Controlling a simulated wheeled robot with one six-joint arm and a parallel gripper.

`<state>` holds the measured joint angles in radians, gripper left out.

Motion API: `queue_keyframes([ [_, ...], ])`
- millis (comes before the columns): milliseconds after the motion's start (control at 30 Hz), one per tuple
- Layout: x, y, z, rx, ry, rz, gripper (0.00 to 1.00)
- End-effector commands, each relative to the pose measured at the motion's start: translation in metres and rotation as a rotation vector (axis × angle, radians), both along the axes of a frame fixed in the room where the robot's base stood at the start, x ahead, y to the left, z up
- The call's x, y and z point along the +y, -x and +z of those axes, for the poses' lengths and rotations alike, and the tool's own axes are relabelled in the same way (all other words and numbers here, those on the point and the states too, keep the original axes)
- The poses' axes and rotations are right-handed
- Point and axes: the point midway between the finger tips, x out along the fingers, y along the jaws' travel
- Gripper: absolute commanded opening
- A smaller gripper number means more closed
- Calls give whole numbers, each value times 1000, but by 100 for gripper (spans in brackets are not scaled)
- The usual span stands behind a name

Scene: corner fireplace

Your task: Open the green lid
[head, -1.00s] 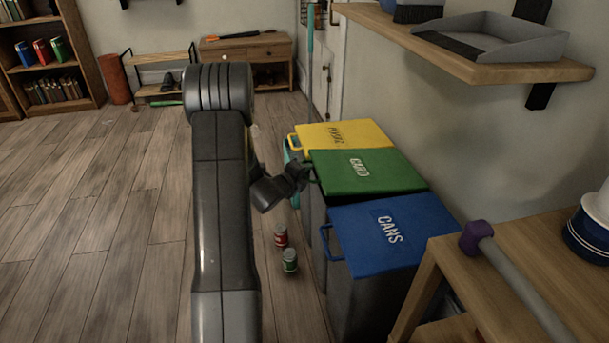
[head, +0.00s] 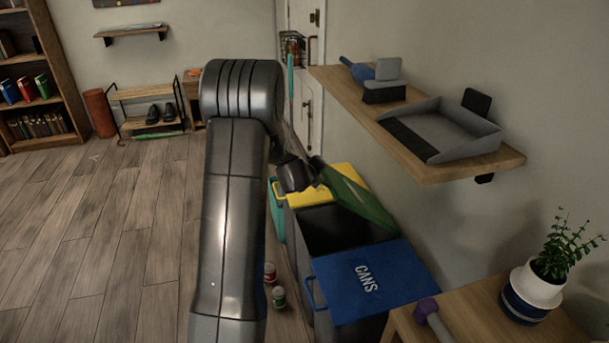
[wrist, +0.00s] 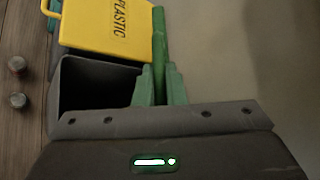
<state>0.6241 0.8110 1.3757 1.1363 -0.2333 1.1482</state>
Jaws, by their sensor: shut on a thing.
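The green lid (head: 358,203) of the middle bin is raised and tilted up toward the wall, with the bin's dark inside (head: 335,232) showing below it. My gripper (head: 314,172) is at the lid's raised front edge. In the wrist view, my gripper's two fingers (wrist: 160,88) are shut on the green lid (wrist: 159,45), which shows nearly edge-on. The open bin (wrist: 98,85) lies to the left of the fingers there. My arm hides part of the bins' left side in the head view.
The yellow lid (head: 303,197) behind and the blue CANS lid (head: 368,282) in front are closed. A wall shelf (head: 470,168) with a grey tray (head: 440,132) juts out above, right of the green lid. Two cans (head: 279,297) stand on the floor beside the bins. Floor at left is clear.

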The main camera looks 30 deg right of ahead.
Motion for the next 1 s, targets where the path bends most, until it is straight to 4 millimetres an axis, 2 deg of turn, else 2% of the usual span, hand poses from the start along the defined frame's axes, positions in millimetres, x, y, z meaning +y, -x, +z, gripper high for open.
queue_keyframes([
  [33,-10,3,18,1,3,-4,0],
  [100,-21,5,30,0,2,-3,0],
  [400,-70,18,69,1,3,-4,0],
  [700,-104,26,88,2,3,-2,0],
  [1000,-115,28,91,1,3,-1,0],
])
